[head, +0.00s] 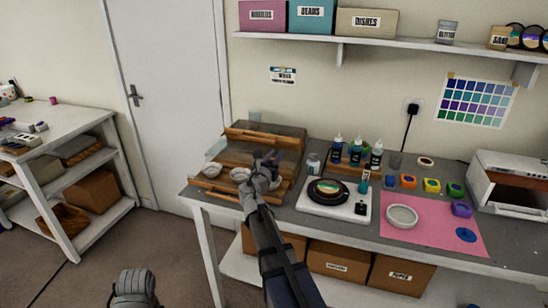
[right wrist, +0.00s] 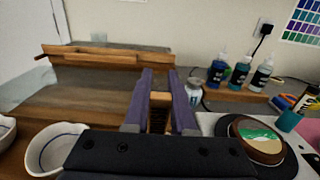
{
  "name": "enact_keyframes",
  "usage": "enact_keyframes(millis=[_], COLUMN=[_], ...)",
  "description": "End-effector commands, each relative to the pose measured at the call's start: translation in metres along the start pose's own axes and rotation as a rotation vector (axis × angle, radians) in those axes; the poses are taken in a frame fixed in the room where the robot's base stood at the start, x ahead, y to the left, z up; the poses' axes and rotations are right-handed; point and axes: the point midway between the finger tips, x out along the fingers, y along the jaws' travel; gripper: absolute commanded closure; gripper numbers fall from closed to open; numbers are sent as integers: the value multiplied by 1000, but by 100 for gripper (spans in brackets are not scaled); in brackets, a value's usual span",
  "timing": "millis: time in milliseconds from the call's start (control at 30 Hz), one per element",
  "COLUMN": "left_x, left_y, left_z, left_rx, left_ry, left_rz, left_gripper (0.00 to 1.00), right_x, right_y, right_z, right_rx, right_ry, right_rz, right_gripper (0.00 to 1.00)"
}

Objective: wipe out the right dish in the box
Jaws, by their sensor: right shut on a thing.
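The box (head: 265,137) is a low wooden-framed case with clear panels at the back left of the bench. Two small white dishes are in its front part. The right dish (head: 240,174) is just left of my right gripper (head: 268,158); in the right wrist view it (right wrist: 45,150) shows at the lower left, partly hidden by my gripper body. The left dish (head: 211,170) is beside it. My right gripper's purple fingers are shut on a small tan, wooden-looking piece (right wrist: 160,98). What it is, I cannot tell. My left arm shows only at the bottom edge; its fingertips are not visible.
Right of the box are a clear jar (head: 313,163), a white turntable-like device (head: 340,207) and dark bottles (head: 356,152). Farther right, a pink mat (head: 415,236) holds a white ring dish (head: 402,216). A shelf (head: 390,42) hangs above.

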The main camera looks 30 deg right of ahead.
Motion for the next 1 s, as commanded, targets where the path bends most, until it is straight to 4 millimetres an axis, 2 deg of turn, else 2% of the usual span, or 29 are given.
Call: enact_keyframes(millis=[433, 1000], left_x=[0, 0], left_y=[0, 0], left_z=[0, 0], left_rx=[0, 0], left_ry=[0, 0], left_rz=[0, 0], left_gripper=[52, 52], right_x=[8, 0], right_y=[7, 13], right_z=[0, 0], right_rx=[0, 1], right_ry=[0, 0], right_rz=[1, 2], right_gripper=[100, 100])
